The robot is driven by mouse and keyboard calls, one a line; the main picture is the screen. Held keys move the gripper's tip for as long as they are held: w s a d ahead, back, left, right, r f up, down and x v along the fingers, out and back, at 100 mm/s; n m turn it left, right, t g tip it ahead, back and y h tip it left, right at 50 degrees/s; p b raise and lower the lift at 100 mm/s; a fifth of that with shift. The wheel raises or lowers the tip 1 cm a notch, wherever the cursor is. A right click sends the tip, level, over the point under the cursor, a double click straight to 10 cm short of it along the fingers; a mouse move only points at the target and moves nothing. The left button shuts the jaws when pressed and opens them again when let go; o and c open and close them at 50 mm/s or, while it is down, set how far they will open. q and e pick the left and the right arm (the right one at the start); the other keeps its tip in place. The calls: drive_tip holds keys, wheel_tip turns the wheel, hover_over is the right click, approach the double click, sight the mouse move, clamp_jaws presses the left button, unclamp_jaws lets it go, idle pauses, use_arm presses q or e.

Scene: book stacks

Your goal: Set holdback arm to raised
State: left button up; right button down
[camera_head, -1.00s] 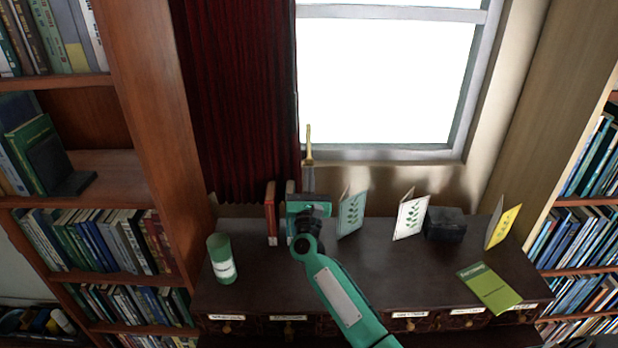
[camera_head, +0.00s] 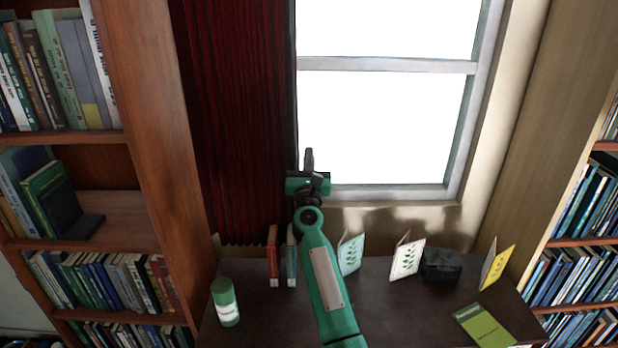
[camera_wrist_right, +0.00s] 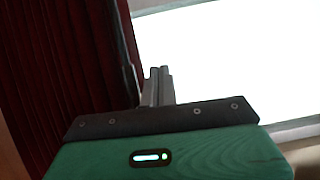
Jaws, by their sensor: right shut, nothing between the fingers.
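My right gripper (camera_head: 309,160) is raised in front of the right edge of the dark red curtain (camera_head: 238,110), beside the window. Its fingers point up and are shut on nothing. They also show closed together in the right wrist view (camera_wrist_right: 158,86). A dark slender strip (camera_wrist_right: 126,50) runs along the curtain edge just left of the fingers there; I cannot tell whether it is the holdback arm or the curtain's edge. The brass-coloured bar seen earlier above the fingers cannot be made out now. My left gripper is not in view.
Below, a dark cabinet top (camera_head: 385,310) carries a green can (camera_head: 225,302), red and teal books, standing cards (camera_head: 407,260), a black box (camera_head: 441,265) and a green booklet (camera_head: 484,325). Bookshelves stand on both sides. The window (camera_head: 385,120) is behind.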

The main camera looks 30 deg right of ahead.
drive_tip(key=shift+s+a+r+x, duration=0.1)
drive_tip(key=shift+r+x, duration=0.1)
drive_tip(key=shift+x, duration=0.75)
drive_tip(key=shift+s+a+r+x, duration=0.1)
drive_tip(key=shift+r+x, duration=0.1)
drive_tip(key=shift+x, duration=0.8)
drive_tip(key=shift+r+x, duration=0.2)
drive_tip(key=shift+x, duration=0.75)
